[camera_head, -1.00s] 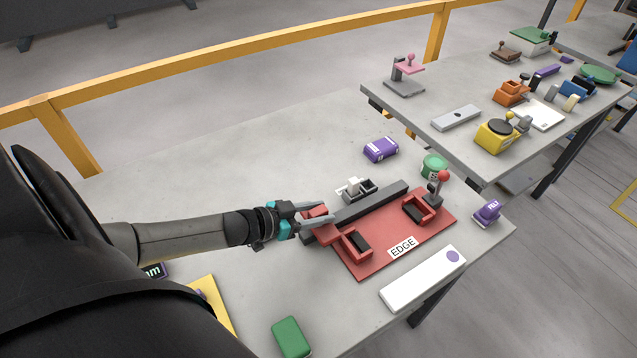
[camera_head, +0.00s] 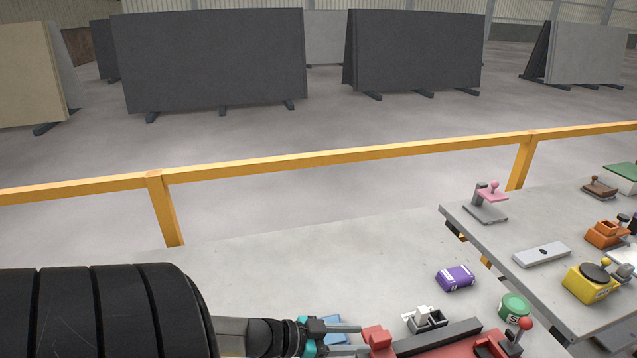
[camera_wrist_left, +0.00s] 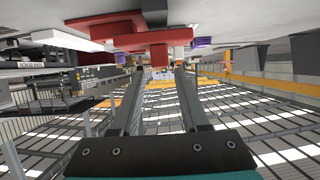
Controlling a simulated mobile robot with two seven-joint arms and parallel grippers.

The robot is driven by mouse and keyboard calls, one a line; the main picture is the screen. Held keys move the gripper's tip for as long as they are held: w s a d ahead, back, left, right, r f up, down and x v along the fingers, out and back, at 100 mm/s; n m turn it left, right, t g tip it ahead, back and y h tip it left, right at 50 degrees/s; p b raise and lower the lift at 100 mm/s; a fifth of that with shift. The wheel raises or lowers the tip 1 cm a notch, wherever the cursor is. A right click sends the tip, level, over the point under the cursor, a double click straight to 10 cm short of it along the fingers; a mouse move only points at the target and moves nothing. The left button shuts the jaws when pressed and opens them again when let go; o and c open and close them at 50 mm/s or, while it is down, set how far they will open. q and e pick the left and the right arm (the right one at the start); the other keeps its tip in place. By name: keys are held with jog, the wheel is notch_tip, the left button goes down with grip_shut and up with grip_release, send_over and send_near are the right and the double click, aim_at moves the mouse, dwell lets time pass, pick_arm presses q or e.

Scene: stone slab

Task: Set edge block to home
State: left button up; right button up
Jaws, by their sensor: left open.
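A red block (camera_head: 377,338) sits at the left end of a dark rail (camera_head: 437,337), on the fixture with the red base (camera_head: 515,347), which is mostly cut off by the bottom of the head view. My left gripper (camera_head: 364,339) is open, its two fingers apart, with the tips just left of the red block. My right gripper is not in view.
A red-knobbed lever (camera_head: 524,324), a green round tin (camera_head: 514,306), a purple block (camera_head: 455,278) and a grey-white clamp (camera_head: 425,318) stand near the rail. The table (camera_head: 300,262) behind the gripper is clear. A second table (camera_head: 520,232) is at right.

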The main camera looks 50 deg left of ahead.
pick_arm(q)
jog(key=p+v, duration=0.1)
jog(key=v, duration=0.7)
jog(key=shift+p, duration=0.35)
